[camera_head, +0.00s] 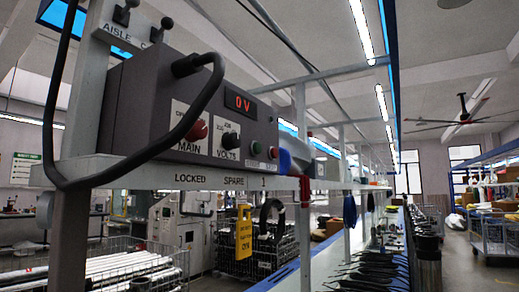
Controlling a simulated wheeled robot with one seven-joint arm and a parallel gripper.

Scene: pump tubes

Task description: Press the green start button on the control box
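The grey control box (150,110) sits on a metal shelf at upper left, its front turned to the right. Its display (240,103) reads "0 V" in red. Below it are a red MAIN knob (197,130) and a black VOLTS knob (230,140). To their right, low on the front, are a small green button (256,148) and a red button (273,152) beside it. The green button's face is small but unobstructed. My gripper is not in view.
A thick black cable (205,100) loops in front of the box's left part. The shelf edge (180,177) runs below it. A yellow tag (244,232) hangs below. An aisle (464,270) is clear at right.

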